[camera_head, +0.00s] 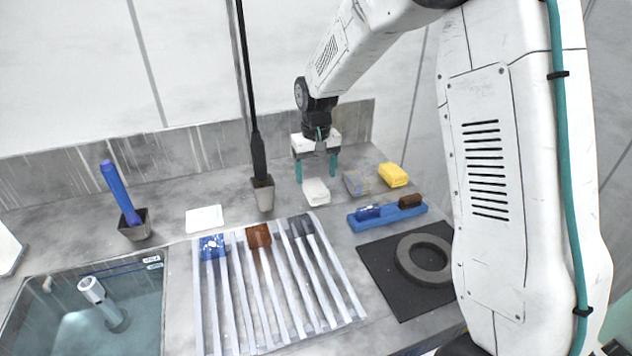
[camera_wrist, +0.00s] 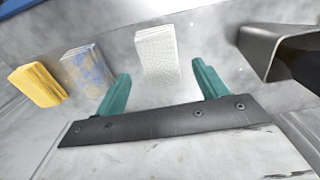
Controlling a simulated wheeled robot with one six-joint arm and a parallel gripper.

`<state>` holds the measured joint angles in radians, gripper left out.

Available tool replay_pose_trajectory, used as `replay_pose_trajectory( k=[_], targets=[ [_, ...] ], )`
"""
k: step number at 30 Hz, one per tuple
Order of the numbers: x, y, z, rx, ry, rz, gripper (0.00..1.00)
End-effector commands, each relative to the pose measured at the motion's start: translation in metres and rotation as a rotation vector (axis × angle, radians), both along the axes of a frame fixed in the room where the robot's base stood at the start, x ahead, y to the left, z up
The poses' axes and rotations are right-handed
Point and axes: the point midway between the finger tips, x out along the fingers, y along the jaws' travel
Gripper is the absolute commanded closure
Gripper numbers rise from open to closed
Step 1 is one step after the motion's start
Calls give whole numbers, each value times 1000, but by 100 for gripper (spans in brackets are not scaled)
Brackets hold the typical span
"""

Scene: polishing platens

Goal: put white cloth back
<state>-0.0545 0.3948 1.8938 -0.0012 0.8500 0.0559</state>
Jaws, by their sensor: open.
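The white cloth (camera_head: 316,191) is a small folded block lying on the grey counter, left of a blue-grey cloth. It also shows in the wrist view (camera_wrist: 157,54), beyond the gap between the fingers. My gripper (camera_head: 316,172) has two teal fingers and is open and empty. It hangs just above and behind the white cloth, apart from it. In the wrist view the gripper (camera_wrist: 160,88) has its fingers spread, one toward each side of the cloth.
A blue-grey cloth (camera_head: 356,183) and a yellow cloth (camera_head: 393,175) lie to the right. A cup (camera_head: 263,194) holding a black rod stands close on the left. A blue tray (camera_head: 388,215), a striped rack (camera_head: 339,285) and a black mat with a ring (camera_head: 384,266) lie in front.

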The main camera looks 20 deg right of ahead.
Motion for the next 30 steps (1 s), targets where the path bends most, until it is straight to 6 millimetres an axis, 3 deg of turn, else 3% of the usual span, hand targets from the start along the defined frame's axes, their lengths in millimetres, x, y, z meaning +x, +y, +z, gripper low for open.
replay_pose_trajectory(
  k=[3,9,20,25,30],
  targets=[
    [0,0,29,0,-5,0,28],
    [0,0,65,0,-2,0,28],
    [-2,0,85,0,-1,0,28],
    [-32,-4,110,0,-14,0,28],
    [-95,-12,148,1,-35,-1,28]
  ],
)
